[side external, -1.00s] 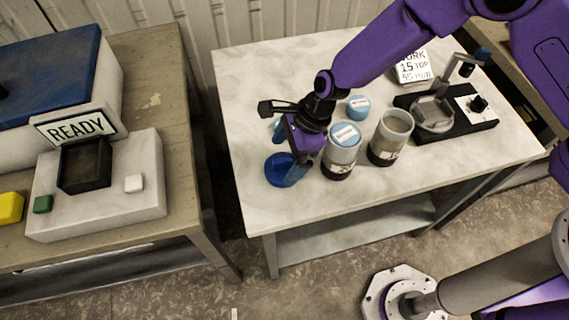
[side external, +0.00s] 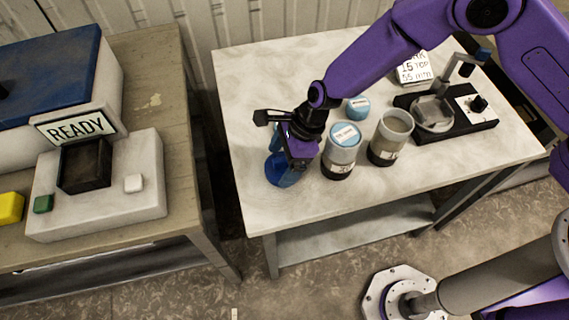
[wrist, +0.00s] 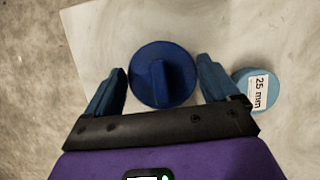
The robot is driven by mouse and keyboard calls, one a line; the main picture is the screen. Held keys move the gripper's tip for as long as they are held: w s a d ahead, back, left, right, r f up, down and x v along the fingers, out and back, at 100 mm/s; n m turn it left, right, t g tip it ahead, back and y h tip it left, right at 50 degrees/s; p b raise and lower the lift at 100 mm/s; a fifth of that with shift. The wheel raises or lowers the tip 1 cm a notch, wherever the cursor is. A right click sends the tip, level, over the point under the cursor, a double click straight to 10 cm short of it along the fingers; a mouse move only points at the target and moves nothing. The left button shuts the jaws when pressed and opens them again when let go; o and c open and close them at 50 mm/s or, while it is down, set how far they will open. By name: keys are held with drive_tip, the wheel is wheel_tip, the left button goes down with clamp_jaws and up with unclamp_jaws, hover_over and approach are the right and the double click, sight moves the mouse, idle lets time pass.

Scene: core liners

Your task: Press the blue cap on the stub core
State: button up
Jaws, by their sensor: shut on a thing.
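A dark blue round cap (side external: 273,168) with a raised bar across its top is at the near left of the marble-topped table. In the wrist view the cap (wrist: 148,92) lies between the two blue fingers. My gripper (side external: 284,170) is shut on this cap and partly hides it in the side view. Whether the cap touches the tabletop is unclear. To its right stands a grey liner (side external: 338,160) with a light blue top, and beyond it an open-topped grey liner (side external: 389,141). I cannot tell which is the stub core.
A light blue disc (side external: 358,107) lies behind the liners. A black fixture (side external: 455,125) and a sign (side external: 415,70) stand at the back right. A light blue labelled top (wrist: 244,78) shows close beside the right finger. The table's left edge is near; its front right is clear.

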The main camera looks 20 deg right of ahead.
drive_tip(key=shift+r, duration=2.9)
drive_tip(key=shift+r, duration=0.1)
drive_tip(key=shift+r, duration=0.4)
wheel_tip(320, 180, up, 17)
hover_over(340, 135)
drive_tip(key=shift+d+f, duration=0.2)
drive_tip(key=shift+f, duration=1.55)
drive_tip(key=shift+d+f, duration=0.15)
drive_tip(key=shift+f, duration=1.6)
drive_tip(key=shift+d+f, duration=0.2)
drive_tip(key=shift+f, duration=1.55)
drive_tip(key=shift+f, duration=1.2)
